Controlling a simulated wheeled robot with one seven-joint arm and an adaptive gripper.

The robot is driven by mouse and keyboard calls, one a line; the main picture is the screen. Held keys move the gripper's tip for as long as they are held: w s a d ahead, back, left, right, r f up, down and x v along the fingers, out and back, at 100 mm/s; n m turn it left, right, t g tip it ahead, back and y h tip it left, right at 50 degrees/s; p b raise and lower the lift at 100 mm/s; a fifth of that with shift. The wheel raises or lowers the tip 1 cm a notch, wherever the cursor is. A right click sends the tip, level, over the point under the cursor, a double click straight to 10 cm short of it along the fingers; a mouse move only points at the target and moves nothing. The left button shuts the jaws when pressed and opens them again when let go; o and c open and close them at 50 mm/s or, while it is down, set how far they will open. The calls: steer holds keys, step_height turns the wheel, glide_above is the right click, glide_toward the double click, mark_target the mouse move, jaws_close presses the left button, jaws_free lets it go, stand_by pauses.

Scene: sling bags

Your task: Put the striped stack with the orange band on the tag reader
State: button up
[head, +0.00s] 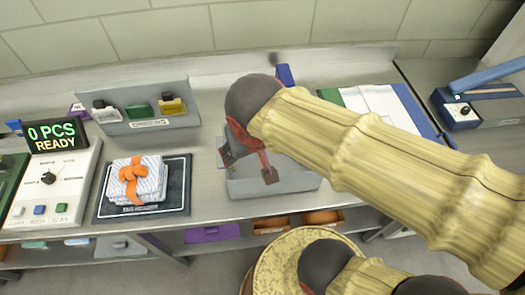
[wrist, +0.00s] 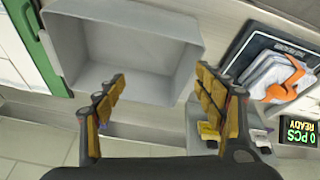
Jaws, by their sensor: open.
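The striped stack (head: 149,187), white and grey with an orange band (head: 132,174), lies on the dark tag reader (head: 180,180) at the left of the bench in the head view. Part of the stack (wrist: 263,75) and the reader (wrist: 238,50) also shows at the right of the wrist view. My gripper (head: 250,166) is over the grey bin, to the right of the reader and apart from the stack. In the wrist view its fingers (wrist: 162,78) are spread with nothing between them.
The open grey bin (head: 290,187) looks empty in the wrist view. A console with a lit display (head: 57,134) reading "0 PCS READY" stands left of the reader. A grey order rack (head: 150,120) holding small items is behind. A clipboard with papers (head: 375,105) lies right.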

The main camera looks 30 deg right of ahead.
steer(key=s+r, duration=0.1)
steer(key=s+d+n+t+y, duration=0.1)
steer(key=shift+s+d+r+t, duration=0.3)
steer(key=shift+r, duration=0.1)
steer(key=shift+c, duration=0.5)
